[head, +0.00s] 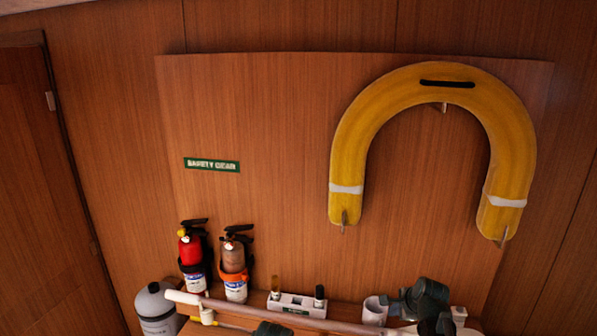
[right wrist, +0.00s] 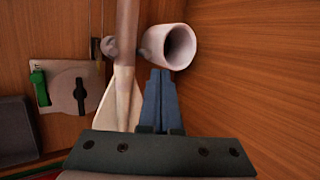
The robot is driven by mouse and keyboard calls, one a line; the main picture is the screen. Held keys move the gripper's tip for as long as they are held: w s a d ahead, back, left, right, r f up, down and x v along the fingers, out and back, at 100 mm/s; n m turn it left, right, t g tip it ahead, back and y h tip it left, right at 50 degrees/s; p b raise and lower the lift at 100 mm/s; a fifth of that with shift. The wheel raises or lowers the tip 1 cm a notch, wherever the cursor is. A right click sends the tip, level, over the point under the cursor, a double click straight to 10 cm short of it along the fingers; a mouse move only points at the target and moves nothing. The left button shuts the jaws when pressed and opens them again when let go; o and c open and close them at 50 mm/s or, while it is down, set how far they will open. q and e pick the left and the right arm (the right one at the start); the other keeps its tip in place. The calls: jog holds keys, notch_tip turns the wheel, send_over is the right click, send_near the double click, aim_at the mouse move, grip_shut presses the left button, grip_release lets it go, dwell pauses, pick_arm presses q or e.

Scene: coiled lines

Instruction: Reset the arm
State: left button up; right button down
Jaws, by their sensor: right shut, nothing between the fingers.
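My right gripper (head: 408,302) shows at the bottom right of the head view, dark and partly cut up by its own arm links. In the right wrist view its blue-grey fingers (right wrist: 160,88) are together with nothing between them. Their tips are just below a white open tube (right wrist: 180,46), and I cannot tell whether they touch it. The same tube (head: 375,312) stands left of the gripper in the head view. A long pale pole (right wrist: 127,38) runs beside the fingers on their left.
A yellow horseshoe buoy (head: 366,116) hangs on the wooden wall. A red extinguisher (head: 191,252), a brown one (head: 234,262) and a grey cylinder (head: 153,303) stand lower left. A white holder (head: 297,305) sits between. A panel with a dark knob (right wrist: 80,95) lies left of the pole.

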pick_arm(q)
notch_tip(320, 180, down, 13)
jog(key=b, duration=1.1)
pick_arm(e)
jog(key=s+a+f+n+g+h, duration=0.1)
jog(key=s+a+f+n+g, duration=0.2)
jog(key=s+a+f+n, duration=0.5)
jog(key=s+a+f+n+g+h, duration=0.1)
jog(key=s+a+f+n+g, duration=0.3)
jog(key=s+a+f+n, duration=0.4)
jog(key=s+a+n, duration=0.7)
jog(key=shift+s+a+f+h, duration=0.2)
jog(key=shift+a+h, duration=0.05)
jog(key=shift+h, duration=0.05)
